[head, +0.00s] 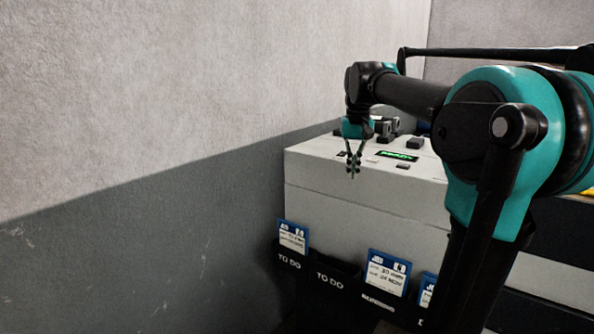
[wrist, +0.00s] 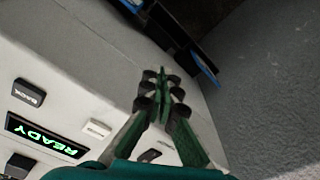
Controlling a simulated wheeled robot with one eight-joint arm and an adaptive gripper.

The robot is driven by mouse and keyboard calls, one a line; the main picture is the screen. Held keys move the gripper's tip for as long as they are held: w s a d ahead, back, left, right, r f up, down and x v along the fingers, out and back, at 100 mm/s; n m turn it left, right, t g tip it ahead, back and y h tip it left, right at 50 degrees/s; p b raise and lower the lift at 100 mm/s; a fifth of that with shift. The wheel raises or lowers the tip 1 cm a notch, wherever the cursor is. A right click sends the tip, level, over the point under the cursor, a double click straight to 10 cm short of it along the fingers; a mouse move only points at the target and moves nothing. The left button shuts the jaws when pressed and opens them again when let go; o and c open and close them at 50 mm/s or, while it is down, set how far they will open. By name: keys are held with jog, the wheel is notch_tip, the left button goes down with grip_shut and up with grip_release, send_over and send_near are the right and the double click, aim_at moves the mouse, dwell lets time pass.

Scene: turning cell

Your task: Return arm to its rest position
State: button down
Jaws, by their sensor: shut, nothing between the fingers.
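My gripper (head: 352,168) hangs pointing down at the left front edge of a white machine cabinet (head: 370,205). In the wrist view the gripper (wrist: 162,85) is shut, its green fingers together with nothing between them. In the head view my teal and black arm reaches in from the right, bent over the cabinet. The cabinet top also shows in the wrist view (wrist: 70,60), below and to the left of the fingers.
A green-lit display (head: 397,156) reading READY and several buttons sit on the cabinet top. A rack with blue-edged cards (head: 388,272) and TO DO labels is on the cabinet's front. A grey wall (head: 150,150) stands close on the left.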

jog(key=s+d+f+t, duration=0.1)
jog(key=s+f, duration=0.6)
jog(key=f, duration=0.4)
jog(key=s+d+f+t, duration=0.1)
jog(key=s+f, duration=0.6)
jog(key=f, duration=0.4)
jog(key=s+d+f+n+t, duration=0.1)
jog(key=s+f, duration=0.6)
jog(key=f, duration=0.4)
jog(key=shift+s+d, duration=0.15)
